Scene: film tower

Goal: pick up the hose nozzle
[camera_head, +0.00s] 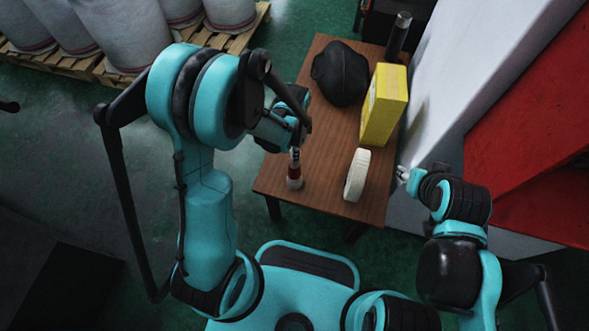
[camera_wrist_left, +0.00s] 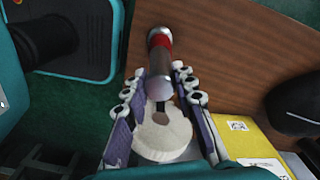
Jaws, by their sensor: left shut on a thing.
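The hose nozzle (camera_head: 295,172) stands upright near the table's front left edge, silver with a red band. My left gripper (camera_head: 296,152) reaches down to it from above. In the left wrist view the nozzle (camera_wrist_left: 160,62) lies between the two fingers (camera_wrist_left: 156,85), which are shut on it. I cannot tell whether its base touches the wood. My right gripper (camera_head: 403,174) is beside the table's right edge, away from the nozzle; its fingers are too small to judge.
A white wall panel (camera_head: 470,70) is close on the right. Sacks (camera_head: 125,35) stand on pallets at the back left.

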